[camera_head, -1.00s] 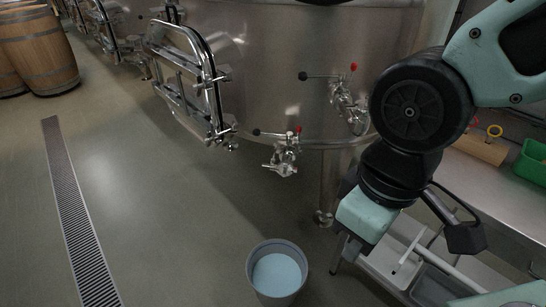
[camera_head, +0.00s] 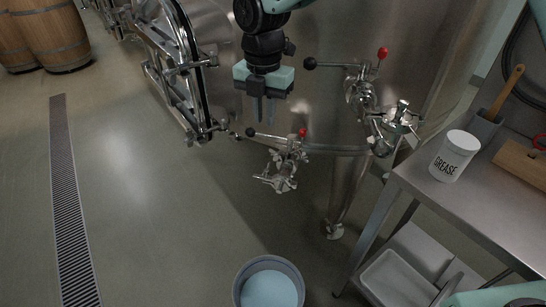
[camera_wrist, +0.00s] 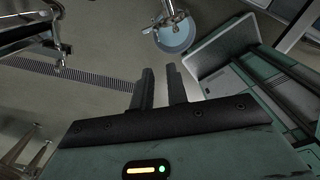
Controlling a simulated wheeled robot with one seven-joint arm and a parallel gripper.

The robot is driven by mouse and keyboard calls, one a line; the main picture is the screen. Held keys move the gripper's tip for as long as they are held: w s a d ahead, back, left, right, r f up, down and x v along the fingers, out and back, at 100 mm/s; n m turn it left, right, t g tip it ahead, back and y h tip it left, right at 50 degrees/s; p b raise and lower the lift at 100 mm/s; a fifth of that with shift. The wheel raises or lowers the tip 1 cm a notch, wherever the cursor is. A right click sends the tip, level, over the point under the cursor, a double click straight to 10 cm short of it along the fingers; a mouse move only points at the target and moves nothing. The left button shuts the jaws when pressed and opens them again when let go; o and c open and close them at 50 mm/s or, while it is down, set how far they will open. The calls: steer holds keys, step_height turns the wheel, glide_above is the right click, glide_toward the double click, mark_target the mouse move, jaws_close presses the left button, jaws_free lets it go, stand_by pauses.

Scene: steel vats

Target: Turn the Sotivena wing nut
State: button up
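No label marks any part as Sotivena, so I cannot tell which wing nut is meant. In the head view, a lower valve (camera_head: 279,170) with a clamp sits low on the steel vat (camera_head: 330,35). A second valve (camera_head: 364,95) with a clamp fitting (camera_head: 395,124) sticks out at the right. Wing nuts on these clamps are too small to make out. My gripper (camera_head: 264,118) points down in front of the vat, above and slightly left of the lower valve, apart from it. Its two fingers (camera_wrist: 159,72) are apart with nothing between them.
A hatch door (camera_head: 175,65) stands out from the vat at the left. A grey bucket (camera_head: 269,262) of pale liquid stands on the floor. A steel table (camera_head: 465,205) at the right bears a grease jar (camera_head: 454,158). The floor at left is clear around a drain grate (camera_head: 68,200).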

mark_target(266, 168)
steer(key=shift+n, duration=0.4)
steer(key=f, duration=0.6)
steer(key=w+f, duration=0.1)
steer(key=f, duration=1.1)
steer(key=shift+w, duration=0.3)
jaws_close()
